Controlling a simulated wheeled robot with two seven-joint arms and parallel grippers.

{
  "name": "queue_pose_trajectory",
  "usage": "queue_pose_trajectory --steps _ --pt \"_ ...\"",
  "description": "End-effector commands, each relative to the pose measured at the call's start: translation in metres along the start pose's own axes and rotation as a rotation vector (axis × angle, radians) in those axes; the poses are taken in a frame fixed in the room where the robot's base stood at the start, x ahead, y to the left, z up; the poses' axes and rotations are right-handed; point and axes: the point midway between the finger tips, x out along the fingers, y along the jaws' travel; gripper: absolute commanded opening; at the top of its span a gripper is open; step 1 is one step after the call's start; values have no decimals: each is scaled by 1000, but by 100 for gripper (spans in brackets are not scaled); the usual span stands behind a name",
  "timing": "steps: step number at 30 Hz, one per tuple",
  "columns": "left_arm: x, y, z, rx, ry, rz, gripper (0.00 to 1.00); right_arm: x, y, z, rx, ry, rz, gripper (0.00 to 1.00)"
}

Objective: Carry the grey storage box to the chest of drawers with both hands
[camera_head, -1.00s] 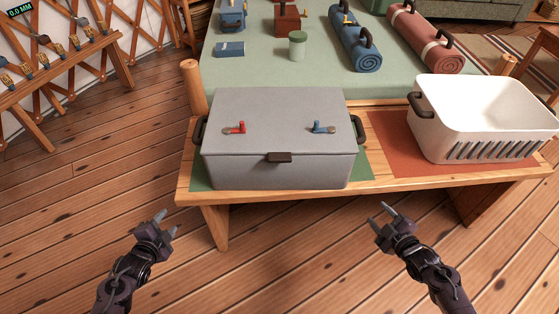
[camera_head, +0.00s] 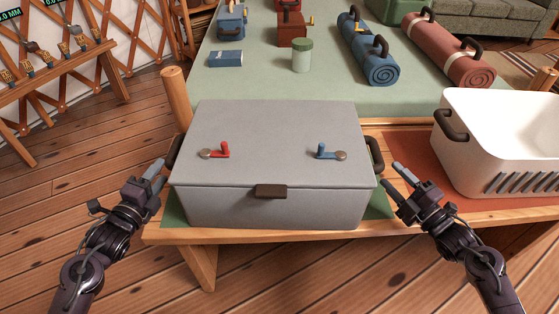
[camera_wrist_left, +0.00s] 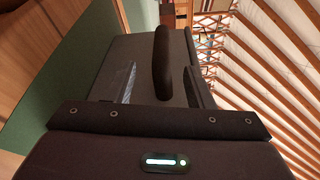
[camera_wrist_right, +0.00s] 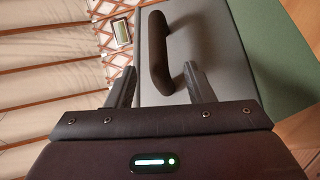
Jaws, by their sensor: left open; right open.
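The grey storage box (camera_head: 270,208) stands closed on a green mat (camera_head: 376,205) on the wooden bench. Its lid carries a red latch (camera_head: 218,150), a blue latch (camera_head: 328,152) and a dark front clasp (camera_head: 271,191). Dark handles sit on its left side (camera_head: 174,152) and right side (camera_head: 376,156). My left gripper (camera_head: 150,177) is open just in front of the left handle; that handle (camera_wrist_left: 161,62) shows between its fingers in the left wrist view. My right gripper (camera_head: 396,184) is open close to the right handle, which (camera_wrist_right: 155,48) lies ahead between its fingers. The chest of drawers is not identifiable here.
A white basket (camera_head: 500,150) stands on a red mat (camera_head: 405,150) at the bench's right. Behind, a green-covered bed (camera_head: 260,90) bears a jar (camera_head: 302,55), a blue book (camera_head: 226,58), bedrolls (camera_head: 370,50) and small cases. A low tool bench (camera_head: 60,75) stands at left.

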Motion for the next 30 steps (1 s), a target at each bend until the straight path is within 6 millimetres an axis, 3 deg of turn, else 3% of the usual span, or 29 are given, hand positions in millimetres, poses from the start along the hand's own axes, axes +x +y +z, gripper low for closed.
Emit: queue_pose_trajectory --steps 14,30 --pt "5 -1 0 2 0 -3 48 5 1 0 -3 1 2 48" --pt "73 -1 0 1 -1 -2 48 74 1 0 -2 1 3 48"
